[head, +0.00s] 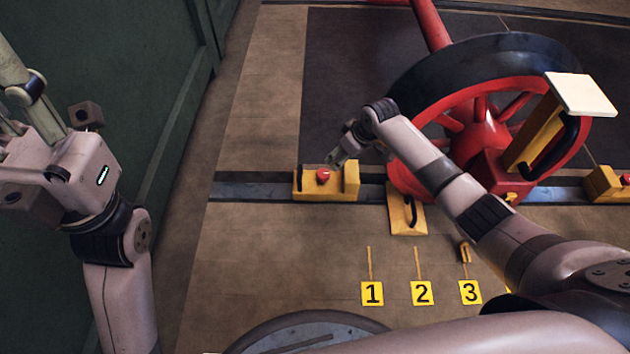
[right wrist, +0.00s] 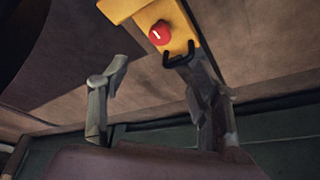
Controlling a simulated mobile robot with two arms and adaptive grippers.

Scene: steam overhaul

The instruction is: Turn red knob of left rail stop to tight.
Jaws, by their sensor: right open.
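The left rail stop (head: 304,186) is a yellow block on the rail left of the red wheel. Its red knob (head: 323,174) carries a short white mark. In the right wrist view the rail stop (right wrist: 128,8) is at the top, with the red knob (right wrist: 160,33) and a black handle (right wrist: 180,56).
The red wheel (head: 487,128) with a dark rim stands right of the stop. A yellow wedge (head: 401,222) with a black handle lies before it. Another yellow stop (head: 603,184) is at the right edge. Plates numbered 1 (head: 372,293), 2 and 3 mark the floor. A green wall is left.

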